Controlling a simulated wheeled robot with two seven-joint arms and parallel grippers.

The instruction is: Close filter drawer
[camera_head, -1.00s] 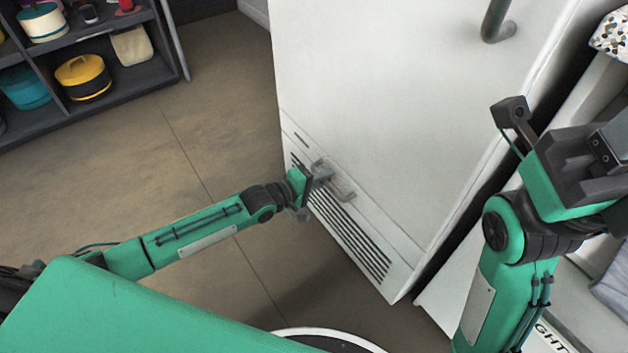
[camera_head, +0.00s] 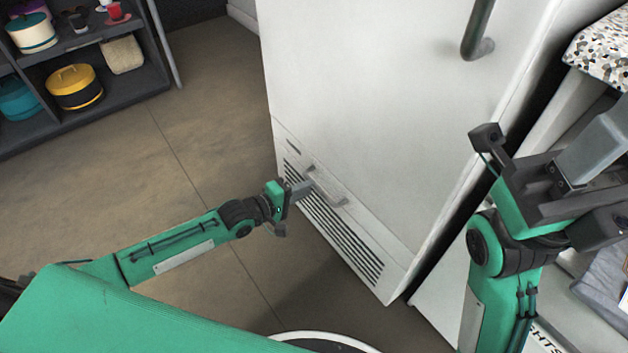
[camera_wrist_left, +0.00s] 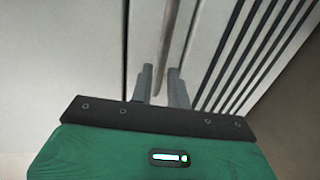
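The filter drawer (camera_head: 372,247) is the white slotted front at the foot of the tall white cabinet. It looks about flush with the cabinet, with no clear gap in the head view; small gaps are too fine to tell. Its bar handle (camera_head: 328,188) sits near the top of the slots and also shows in the left wrist view (camera_wrist_left: 171,35). My left gripper (camera_head: 305,187) is at the handle's left side. In the left wrist view its fingers (camera_wrist_left: 160,85) stand a narrow gap apart, lined up with the bar; contact is unclear. My right gripper (camera_head: 598,145) is raised, far from the drawer.
The white cabinet (camera_head: 370,90) has a dark upper handle (camera_head: 476,35). A dark shelf (camera_head: 130,88) with hat boxes stands at the far left. A counter with a speckled top (camera_head: 600,48) is at the right. The brown floor (camera_head: 185,130) left of the cabinet is clear.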

